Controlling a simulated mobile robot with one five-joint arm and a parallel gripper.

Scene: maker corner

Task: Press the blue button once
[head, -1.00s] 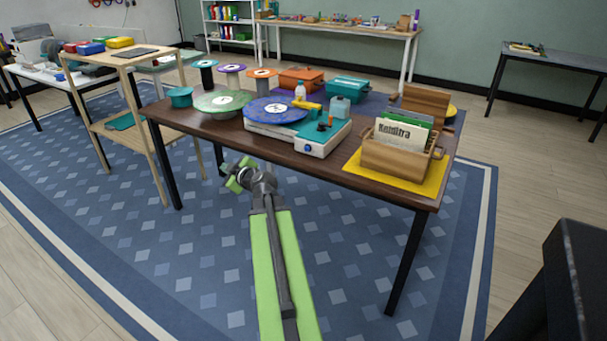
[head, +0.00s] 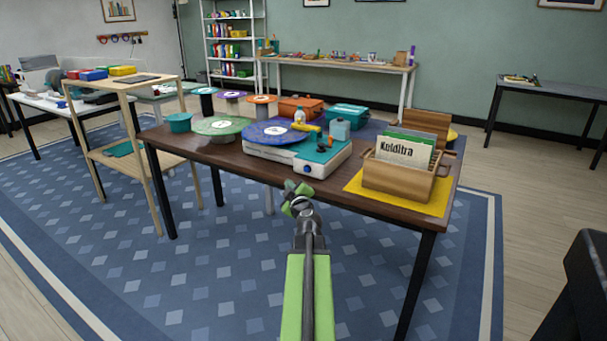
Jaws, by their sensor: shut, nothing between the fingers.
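The blue button (head: 307,168) is a small round spot on the white front face of the record player (head: 270,154). The player has a teal top and a blue disc, and stands at the front edge of the dark wooden table (head: 228,162). My green gripper (head: 291,188) is shut and empty. In the picture it is just below the button and slightly left of it, in front of the table edge. I see no contact with the button. The exact gap in depth is hard to tell.
Right of the player, a wooden crate (head: 396,176) of record sleeves stands on a yellow mat (head: 432,206). A small bottle (head: 299,116) and a blue-grey container (head: 340,130) stand behind the player. A green disc (head: 222,126) lies to its left. The floor in front is clear.

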